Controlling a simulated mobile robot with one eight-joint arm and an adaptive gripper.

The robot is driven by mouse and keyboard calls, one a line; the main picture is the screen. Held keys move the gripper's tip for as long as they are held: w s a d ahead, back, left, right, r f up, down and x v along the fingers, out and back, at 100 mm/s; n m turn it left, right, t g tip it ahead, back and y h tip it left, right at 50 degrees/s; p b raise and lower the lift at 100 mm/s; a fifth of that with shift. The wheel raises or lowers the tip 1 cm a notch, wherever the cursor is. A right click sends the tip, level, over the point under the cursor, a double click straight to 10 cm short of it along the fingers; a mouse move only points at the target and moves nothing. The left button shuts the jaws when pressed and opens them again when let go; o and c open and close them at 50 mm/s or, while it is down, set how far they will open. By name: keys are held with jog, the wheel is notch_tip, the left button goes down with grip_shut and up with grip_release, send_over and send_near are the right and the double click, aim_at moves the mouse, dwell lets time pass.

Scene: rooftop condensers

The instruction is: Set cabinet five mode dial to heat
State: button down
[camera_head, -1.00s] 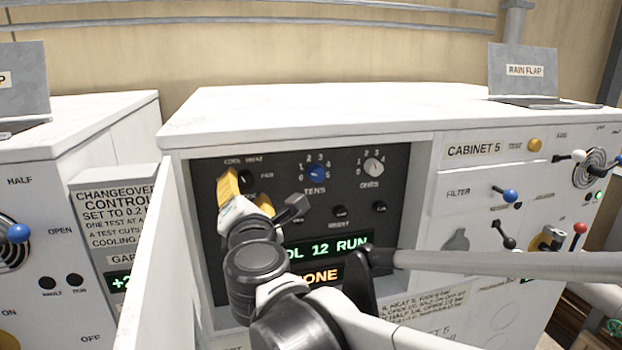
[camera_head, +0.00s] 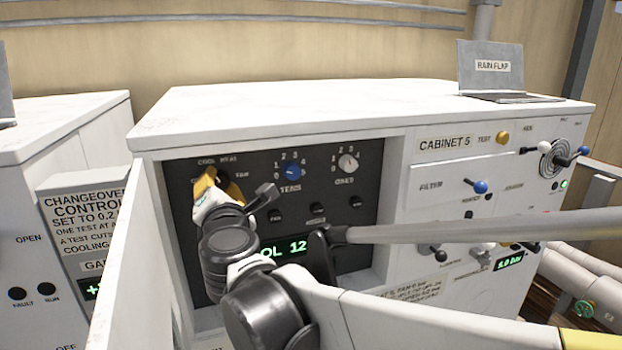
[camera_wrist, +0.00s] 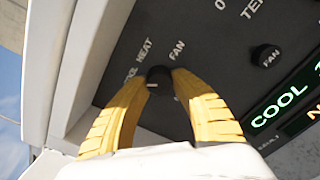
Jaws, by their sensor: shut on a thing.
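The black mode dial (camera_wrist: 160,78) sits between my yellow fingertips in the wrist view, with COOL, HEAT and FAN printed around it. A small white mark on the dial shows on its COOL side. My gripper (camera_wrist: 163,84) is shut on this dial. In the head view my gripper (camera_head: 212,184) is at the upper left of the dark control panel (camera_head: 330,220) of cabinet five and mostly hides the dial. The green display (camera_head: 283,249) reads "OL 12" beside my arm in the head view; the wrist view shows "COOL".
A blue TENS knob (camera_head: 292,171) and a white ONES knob (camera_head: 347,163) are right of the dial. Small black knobs sit below them. An open white door (camera_head: 140,260) stands left of the recessed panel.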

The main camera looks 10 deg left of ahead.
jog(key=shift+m, duration=0.3)
jog(key=m+b, duration=0.1)
jog(key=m, duration=0.4)
jog(key=m+b, duration=0.1)
jog(key=m, duration=0.5)
jog(key=shift+r, duration=0.2)
dwell(0.3)
jog(key=c, duration=1)
grip_release()
jog(key=shift+a, duration=0.1)
jog(key=shift+c, duration=0.2)
jog(key=v, duration=1.2)
